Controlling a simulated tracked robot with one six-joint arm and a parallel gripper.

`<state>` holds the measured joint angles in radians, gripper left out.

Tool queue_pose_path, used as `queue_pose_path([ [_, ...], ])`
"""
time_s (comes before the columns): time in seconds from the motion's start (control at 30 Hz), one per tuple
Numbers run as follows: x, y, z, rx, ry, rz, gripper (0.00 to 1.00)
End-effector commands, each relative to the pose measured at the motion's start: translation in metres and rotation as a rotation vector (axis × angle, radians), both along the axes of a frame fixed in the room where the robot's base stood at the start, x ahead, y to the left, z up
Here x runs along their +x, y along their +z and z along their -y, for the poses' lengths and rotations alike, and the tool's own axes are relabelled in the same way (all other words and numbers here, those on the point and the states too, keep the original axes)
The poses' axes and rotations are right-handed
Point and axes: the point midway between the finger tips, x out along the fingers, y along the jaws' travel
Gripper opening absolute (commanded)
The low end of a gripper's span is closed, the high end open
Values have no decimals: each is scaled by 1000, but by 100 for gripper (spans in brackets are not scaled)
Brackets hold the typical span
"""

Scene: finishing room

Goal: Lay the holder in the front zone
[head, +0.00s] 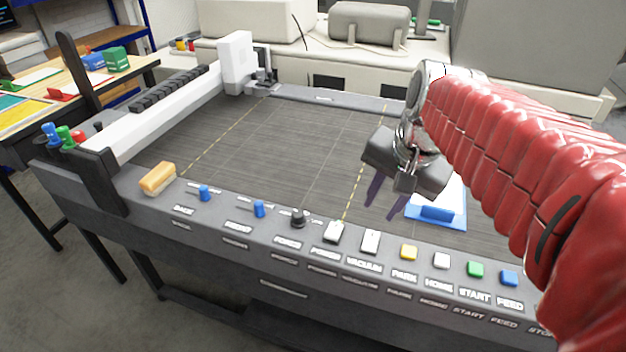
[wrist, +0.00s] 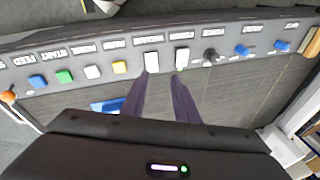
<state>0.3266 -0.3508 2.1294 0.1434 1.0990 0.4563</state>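My gripper (head: 381,210) hangs over the right part of the dark flatbed table (head: 290,140). Its two purple fingers are apart with nothing between them; they also show in the wrist view (wrist: 160,80), pointing at the button panel. A blue clipboard (head: 437,214) with white paper lies on the bed just right of the fingers, partly hidden by my gripper and arm. Its blue edge shows in the wrist view (wrist: 107,104). Blue, green and red capped pieces (head: 64,136) stand at the bed's left end. I cannot tell which thing is the holder.
Yellow dashed lines (head: 215,136) cross the bed. A white gantry (head: 160,120) spans its left side. The front panel (head: 385,262) carries sliders, a knob and several coloured buttons. A yellow brush-like block (head: 158,178) sits at its left. The bed's middle is clear.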

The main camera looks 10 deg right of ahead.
Motion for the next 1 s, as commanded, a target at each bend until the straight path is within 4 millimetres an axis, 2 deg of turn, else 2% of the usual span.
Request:
queue_pose_path([
  [0.2,-24,-6,-32,-97,219,55,28],
  [0.6,-65,-27,-75,-277,608,158,28],
  [0.8,-78,-36,-86,-343,740,196,28],
  [1.0,-80,-39,-88,-355,764,201,28],
])
